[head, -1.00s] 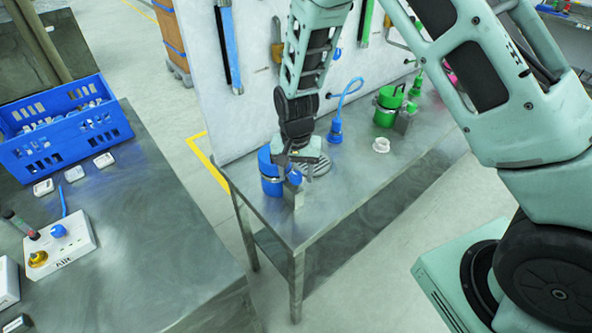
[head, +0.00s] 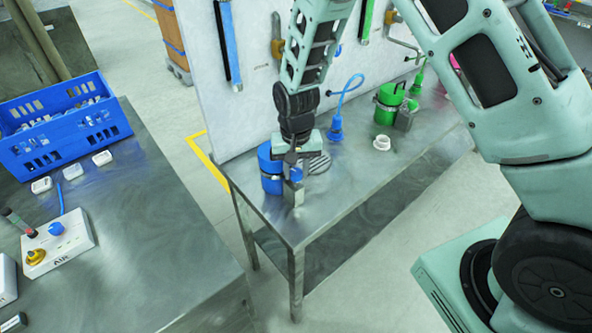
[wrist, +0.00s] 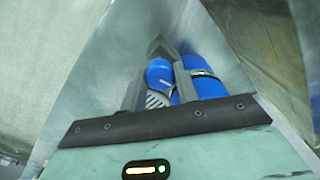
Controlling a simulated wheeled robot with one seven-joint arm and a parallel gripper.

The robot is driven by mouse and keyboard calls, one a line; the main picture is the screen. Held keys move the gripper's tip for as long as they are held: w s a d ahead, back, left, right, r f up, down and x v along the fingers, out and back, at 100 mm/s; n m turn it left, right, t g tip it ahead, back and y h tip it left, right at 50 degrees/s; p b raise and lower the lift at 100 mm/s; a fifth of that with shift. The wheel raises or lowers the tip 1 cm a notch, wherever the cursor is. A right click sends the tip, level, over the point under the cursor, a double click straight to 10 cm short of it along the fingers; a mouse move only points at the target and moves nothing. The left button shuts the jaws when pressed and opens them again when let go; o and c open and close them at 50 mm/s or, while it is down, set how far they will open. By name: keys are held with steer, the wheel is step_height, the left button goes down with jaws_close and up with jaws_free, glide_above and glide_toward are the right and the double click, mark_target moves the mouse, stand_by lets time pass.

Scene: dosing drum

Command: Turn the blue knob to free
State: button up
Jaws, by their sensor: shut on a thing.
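The blue knob (head: 296,173) sits on a grey block beside a blue drum (head: 270,172) at the near left end of the metal bench. My gripper (head: 294,163) reaches down over the knob from above. In the wrist view the knob (wrist: 159,74) lies between my two fingers (wrist: 160,84), which are shut on it. A pale line shows on the knob's top. The drum (wrist: 207,86) with a metal band is just right of the fingers there. Any free marking is too small or hidden to read.
A green drum (head: 388,104) with a grey fitting, a blue plug (head: 335,132) on a hose and a white ring (head: 381,143) stand farther along the bench (head: 345,185). A panel (head: 252,105) rises behind.

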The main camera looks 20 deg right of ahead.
mark_target(296, 172)
steer(key=n+b, duration=0.1)
steer(key=n, duration=0.3)
steer(key=shift+n, duration=0.3)
steer(key=n+b, duration=0.1)
steer(key=n, duration=0.2)
steer(key=shift+n, duration=0.3)
steer(key=n, duration=0.3)
steer(key=shift+n, duration=2.1)
steer(key=o, duration=1)
steer(key=shift+c, duration=0.2)
step_height(296, 172, up, 18)
steer(key=b, duration=0.2)
steer(key=shift+f, duration=0.25)
steer(key=shift+s, duration=0.1)
